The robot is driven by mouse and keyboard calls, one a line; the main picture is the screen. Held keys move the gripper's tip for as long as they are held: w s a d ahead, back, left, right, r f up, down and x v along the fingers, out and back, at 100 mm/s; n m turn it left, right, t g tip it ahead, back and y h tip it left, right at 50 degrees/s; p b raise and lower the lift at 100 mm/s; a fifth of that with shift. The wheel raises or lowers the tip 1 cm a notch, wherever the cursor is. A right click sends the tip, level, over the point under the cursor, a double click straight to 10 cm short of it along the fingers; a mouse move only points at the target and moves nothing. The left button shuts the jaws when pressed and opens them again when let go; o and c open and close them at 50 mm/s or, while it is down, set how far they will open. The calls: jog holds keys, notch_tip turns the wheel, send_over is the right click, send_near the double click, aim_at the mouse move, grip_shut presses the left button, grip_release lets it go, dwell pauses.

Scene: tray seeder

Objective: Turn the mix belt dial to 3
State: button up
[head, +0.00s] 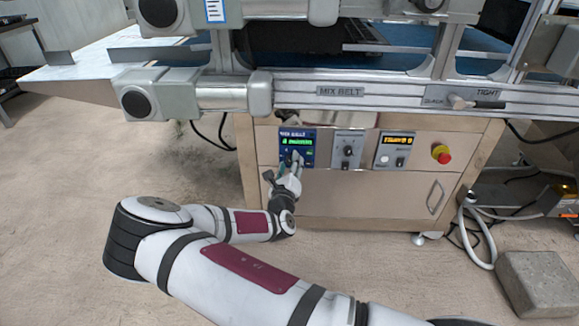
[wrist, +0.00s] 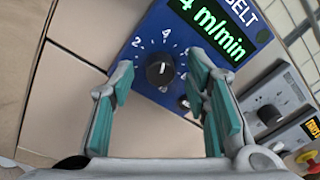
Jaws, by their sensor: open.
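The mix belt dial (wrist: 160,70) is a round black knob on a blue panel (head: 309,136), with white numbers such as 2 and 4 around it. A green display (wrist: 212,22) on that panel reads 4 m/min. In the wrist view the dial has a white pointer line toward its upper edge, near the 4. My gripper (wrist: 166,95) is open, with its teal finger pads to the left and right of the dial in the picture. Whether the pads touch the dial is not clear. In the head view my gripper (head: 285,172) covers the lower part of the blue panel and hides the dial.
To the right are a grey panel with a black knob (head: 347,151), a panel with an orange display (head: 397,139), and a red stop button (head: 441,154). The conveyor rail with the MIX BELT label (head: 340,91) juts out above. A concrete block (head: 538,284) lies on the floor at right.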

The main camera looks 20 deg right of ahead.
jog(key=shift+c, duration=0.6)
grip_shut()
jog(key=shift+r+n+p, duration=0.2)
jog(key=shift+n+p, duration=0.2)
jog(key=shift+p, duration=0.8)
jog(key=shift+n+p, duration=0.4)
jog(key=shift+p, duration=0.6)
jog(key=n+p, duration=0.2)
jog(key=shift+p, duration=0.4)
jog(key=shift+f+n+t+p, duration=0.25)
jog(key=shift+n+p, duration=0.25)
jog(key=shift+n, duration=0.5)
